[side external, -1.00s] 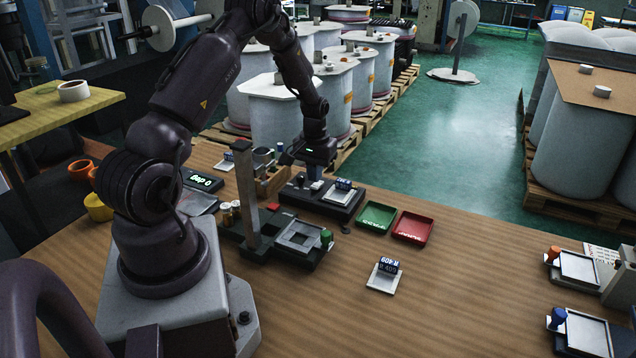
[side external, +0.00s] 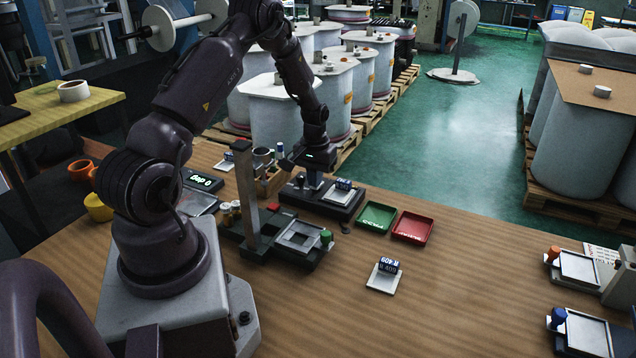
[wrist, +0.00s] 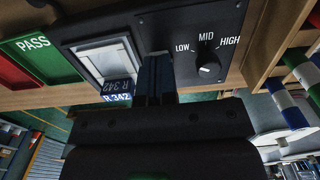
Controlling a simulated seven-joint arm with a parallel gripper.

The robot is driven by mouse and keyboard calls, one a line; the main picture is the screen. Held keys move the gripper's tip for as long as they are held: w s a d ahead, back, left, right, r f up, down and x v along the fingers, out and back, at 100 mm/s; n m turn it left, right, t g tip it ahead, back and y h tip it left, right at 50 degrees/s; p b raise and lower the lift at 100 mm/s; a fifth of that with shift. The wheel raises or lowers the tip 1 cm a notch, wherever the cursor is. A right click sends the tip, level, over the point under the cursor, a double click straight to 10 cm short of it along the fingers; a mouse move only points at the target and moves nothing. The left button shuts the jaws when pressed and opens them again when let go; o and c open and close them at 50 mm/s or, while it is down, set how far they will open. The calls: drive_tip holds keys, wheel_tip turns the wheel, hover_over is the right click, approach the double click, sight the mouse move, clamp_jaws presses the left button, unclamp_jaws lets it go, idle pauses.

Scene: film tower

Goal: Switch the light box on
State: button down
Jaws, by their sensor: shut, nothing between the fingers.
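The black unit with a pale window, which I take for the light box (side external: 322,209), sits at the back edge of the bench. In the wrist view (wrist: 222,35) its top carries a round black dial (wrist: 208,67) marked LOW, MID and HIGH. A white-framed plate (wrist: 103,60) with a blue R 342 tag (wrist: 117,92) rests on its other half. I cannot tell whether the window is lit. My gripper (wrist: 154,72) is shut and empty, pointing down over the box between plate and dial; it also shows in the side view (side external: 315,184). Contact with the box is unclear.
A green PASS tray (side external: 376,217) and a red tray (side external: 412,227) lie right of the box. A dark fixture with an upright post (side external: 246,190) stands in front. A plate tagged R 409 (side external: 384,275) lies on the open bench.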

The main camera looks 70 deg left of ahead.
drive_tip(key=shift+f, duration=0.2)
drive_tip(key=shift+r, duration=3.5)
drive_tip(key=s+d+r+m+t, duration=0.2)
drive_tip(key=s+d+r+m, duration=0.1)
drive_tip(key=d+r, duration=0.5)
drive_tip(key=s+d+r+m+t, duration=0.1)
drive_tip(key=s+d+r+m, duration=0.2)
drive_tip(key=s+d+r, duration=0.2)
drive_tip(key=s+d+r+m+t, duration=0.2)
drive_tip(key=d+r, duration=0.8)
drive_tip(key=d, duration=0.7)
drive_tip(key=s+m, duration=0.1)
drive_tip(key=s, duration=0.1)
drive_tip(key=shift+s+d+r+t, duration=0.3)
drive_tip(key=shift+s+r, duration=0.1)
